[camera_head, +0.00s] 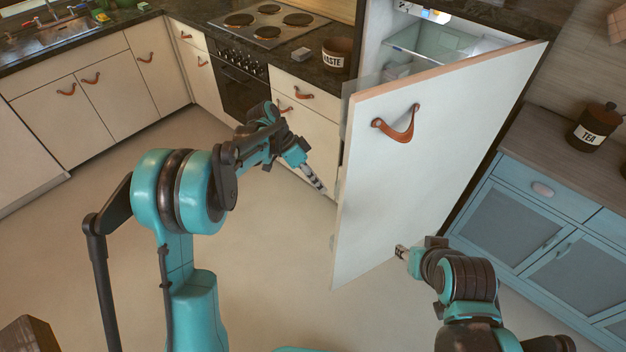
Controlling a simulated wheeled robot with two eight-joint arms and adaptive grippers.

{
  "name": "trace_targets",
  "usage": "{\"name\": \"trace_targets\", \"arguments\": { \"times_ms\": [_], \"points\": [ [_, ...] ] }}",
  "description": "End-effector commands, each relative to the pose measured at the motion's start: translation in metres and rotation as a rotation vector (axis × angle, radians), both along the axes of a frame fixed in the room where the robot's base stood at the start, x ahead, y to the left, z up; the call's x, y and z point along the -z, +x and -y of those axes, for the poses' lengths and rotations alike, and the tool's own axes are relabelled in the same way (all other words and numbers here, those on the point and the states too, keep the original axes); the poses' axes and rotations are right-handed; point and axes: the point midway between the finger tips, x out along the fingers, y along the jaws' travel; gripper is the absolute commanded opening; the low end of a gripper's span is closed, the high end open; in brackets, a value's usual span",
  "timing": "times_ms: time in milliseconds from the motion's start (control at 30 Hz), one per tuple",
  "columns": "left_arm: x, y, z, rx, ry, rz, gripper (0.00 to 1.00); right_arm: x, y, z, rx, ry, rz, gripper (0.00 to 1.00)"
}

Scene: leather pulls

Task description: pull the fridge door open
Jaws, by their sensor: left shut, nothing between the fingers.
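The fridge door (415,165) is a large white panel that stands partly open, with a gap along its top showing the lit fridge interior (440,42). A brown leather pull (398,126) hangs on the door's upper left front. My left gripper (318,184) is shut and empty, just left of the door's left edge and below the pull's height in the picture. It does not hold the pull. My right gripper (401,251) points left in front of the door's lower part; its fingers are small and partly hidden, so their opening is unclear.
White cabinets with leather pulls (66,89) line the left and back, with an oven (238,80) and a WASTE pot (337,54) on the counter. A blue cabinet (545,215) with a TEA jar (592,128) stands at the right. The floor (270,250) is clear.

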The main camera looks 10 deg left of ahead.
Motion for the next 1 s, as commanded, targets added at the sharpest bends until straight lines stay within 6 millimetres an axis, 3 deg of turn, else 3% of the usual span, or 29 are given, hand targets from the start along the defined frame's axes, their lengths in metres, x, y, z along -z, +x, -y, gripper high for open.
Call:
{"name": "trace_targets", "arguments": {
  "times_ms": [167,433,1000],
  "points": [
    [0.034,-0.006,0.023,0.002,0.000,0.000,0.00,0.016,0.000,0.000,0.000,0.000,0.000,0.40],
    [0.031,-0.035,0.042,0.000,0.000,0.000,0.00,0.025,0.000,0.000,0.000,0.000,0.000,0.40],
    [0.030,-0.041,0.047,-0.005,-0.001,0.000,0.00,0.025,0.000,0.000,0.000,0.000,0.000,0.40]
  ]
}}
